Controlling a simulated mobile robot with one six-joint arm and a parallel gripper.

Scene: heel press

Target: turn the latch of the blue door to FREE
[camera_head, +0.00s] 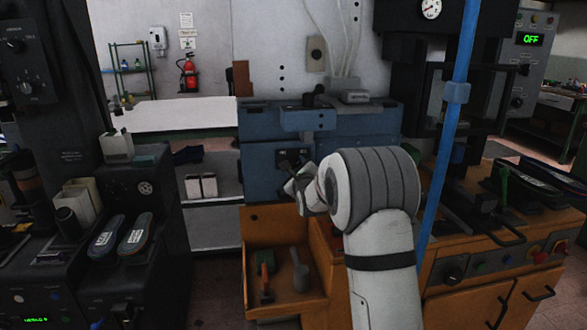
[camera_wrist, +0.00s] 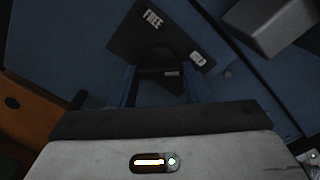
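The blue door (camera_head: 258,178) is the front of the blue cabinet in the middle of the head view. It fills much of the wrist view (camera_wrist: 60,50). A black latch plate (camera_head: 292,154) sits on it, and in the wrist view this plate (camera_wrist: 125,40) carries a FREE label (camera_wrist: 152,18) and a second pale label (camera_wrist: 197,59), too small to read. A dark latch handle (camera_wrist: 155,62) shows dimly at the plate, just beyond my fingertips. My gripper (camera_wrist: 160,78) faces the plate with its fingers apart; contact with the handle cannot be told.
Below the door, an open orange drawer (camera_head: 250,270) holds a scoop and other tools. A blue upright pole (camera_head: 447,150) stands right of my arm. An orange bench (camera_head: 500,255) is at the right, and a dark machine with insoles (camera_head: 120,235) at the left.

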